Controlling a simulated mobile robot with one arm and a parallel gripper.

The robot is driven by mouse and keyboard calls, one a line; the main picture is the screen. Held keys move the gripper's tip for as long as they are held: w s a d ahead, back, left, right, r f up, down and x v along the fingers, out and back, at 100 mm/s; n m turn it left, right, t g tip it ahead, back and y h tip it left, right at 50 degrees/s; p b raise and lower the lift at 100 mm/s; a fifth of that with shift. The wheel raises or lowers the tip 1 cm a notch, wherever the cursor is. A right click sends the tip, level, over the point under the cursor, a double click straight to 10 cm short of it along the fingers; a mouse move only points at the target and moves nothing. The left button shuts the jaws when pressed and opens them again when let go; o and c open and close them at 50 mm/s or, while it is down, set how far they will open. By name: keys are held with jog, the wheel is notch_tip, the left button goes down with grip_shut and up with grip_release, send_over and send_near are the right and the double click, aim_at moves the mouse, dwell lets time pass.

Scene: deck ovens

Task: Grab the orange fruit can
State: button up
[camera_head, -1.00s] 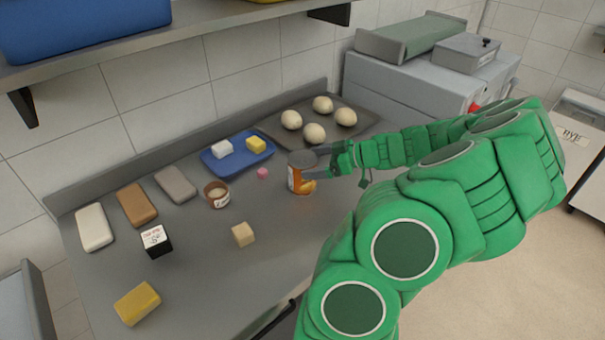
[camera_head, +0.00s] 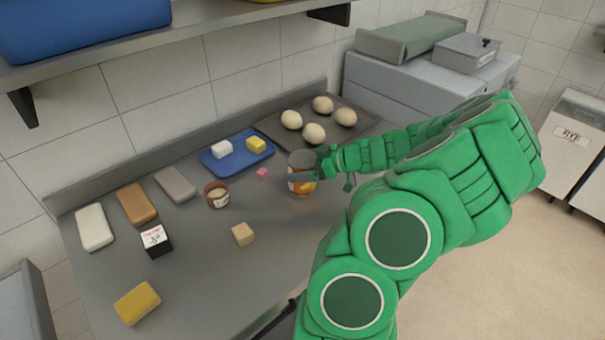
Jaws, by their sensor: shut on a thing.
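The far finger is partly hidden by the can. Whether the can's base touches the counter is hard to tell.
A baking tray (camera_head: 272,137) with several dough balls lies behind the can. A blue tray (camera_head: 215,168) with two blocks, a small brown tub (camera_head: 216,195) and a tiny pink cube (camera_head: 262,173) are left of it. A beige cube (camera_head: 243,234) lies in front.

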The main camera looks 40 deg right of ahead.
jog(key=shift+c, duration=1.1)
jog(key=shift+r, duration=0.15)
